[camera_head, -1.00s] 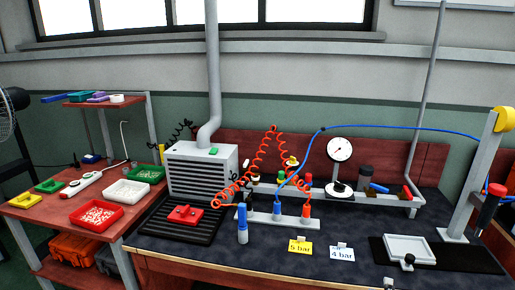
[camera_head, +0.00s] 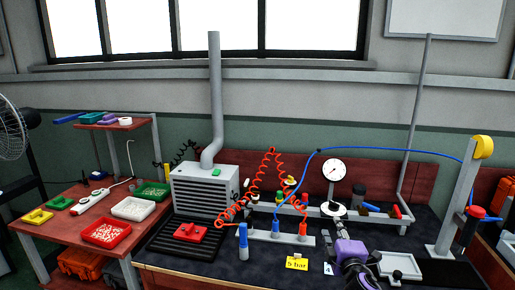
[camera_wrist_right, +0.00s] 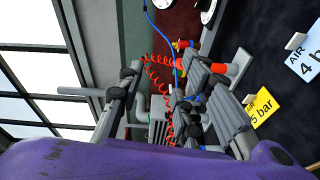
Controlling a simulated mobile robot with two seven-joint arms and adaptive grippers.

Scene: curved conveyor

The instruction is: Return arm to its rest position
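My right gripper (camera_head: 341,228) is in the lower right of the head view, in front of the pressure gauge (camera_head: 334,171). Its purple and dark arm comes up from the bottom edge. In the right wrist view the two grey fingers (camera_wrist_right: 182,78) stand apart with nothing between them, so it is open and empty. My left gripper is not in view.
A bench holds a grey manifold (camera_head: 268,237) with red and blue hoses, a yellow "5 bar" card (camera_head: 297,263), a white tray (camera_head: 400,266) and a post (camera_head: 455,210). A red side table (camera_head: 65,233) carries several bins.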

